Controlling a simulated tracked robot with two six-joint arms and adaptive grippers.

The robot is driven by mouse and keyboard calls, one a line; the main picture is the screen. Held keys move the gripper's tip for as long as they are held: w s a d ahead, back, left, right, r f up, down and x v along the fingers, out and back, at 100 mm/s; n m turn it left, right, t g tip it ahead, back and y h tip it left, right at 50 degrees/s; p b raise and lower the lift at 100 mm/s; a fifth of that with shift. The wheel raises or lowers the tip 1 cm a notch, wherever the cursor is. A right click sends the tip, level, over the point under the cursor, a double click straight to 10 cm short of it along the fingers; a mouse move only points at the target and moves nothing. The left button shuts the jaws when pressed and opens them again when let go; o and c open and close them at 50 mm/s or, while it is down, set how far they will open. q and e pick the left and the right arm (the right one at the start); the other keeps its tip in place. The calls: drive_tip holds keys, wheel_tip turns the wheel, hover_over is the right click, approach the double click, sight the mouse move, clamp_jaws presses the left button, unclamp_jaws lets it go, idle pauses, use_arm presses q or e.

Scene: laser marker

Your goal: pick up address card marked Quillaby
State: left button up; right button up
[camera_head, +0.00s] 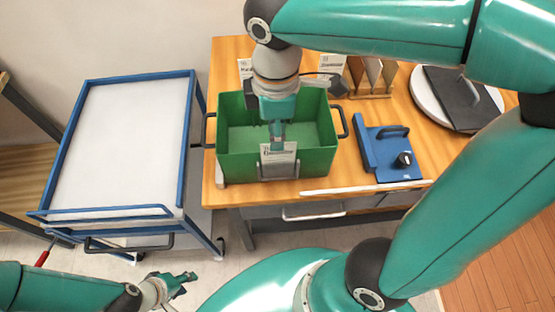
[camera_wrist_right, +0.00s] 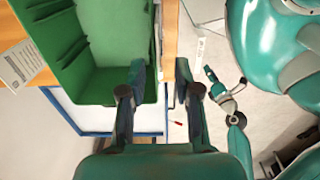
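A white printed card (camera_head: 279,151) shows at the front wall of the green crate (camera_head: 325,150), above a grey holder; its name is too small to read. My right gripper (camera_head: 277,140) points down over that wall, just above or at the card. In the right wrist view its fingers (camera_wrist_right: 163,90) are apart, with the crate's front edge below between them; I see no card held. Other white cards stand behind the crate at left (camera_head: 245,68) and right (camera_head: 332,62); the left one also shows in the wrist view (camera_wrist_right: 20,65). My left gripper (camera_head: 183,282) is open and empty, low at left.
The crate stands on a wooden table (camera_head: 222,190). A blue device with a knob (camera_head: 385,150), a card rack (camera_head: 370,75) and a round plate with a black panel (camera_head: 458,95) are to the right. A blue-framed white cart (camera_head: 125,140) stands left, its top empty.

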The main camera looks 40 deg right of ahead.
hover_over(269, 158)
drive_tip(key=d, duration=0.2)
drive_tip(key=f, duration=0.2)
drive_tip(key=s+f, duration=0.1)
drive_tip(key=f, duration=0.1)
drive_tip(key=shift+a+f+p, duration=0.1)
drive_tip(key=shift+p, duration=0.2)
drive_tip(key=shift+w+f, duration=0.1)
drive_tip(key=shift+f, duration=0.4)
clamp_jaws()
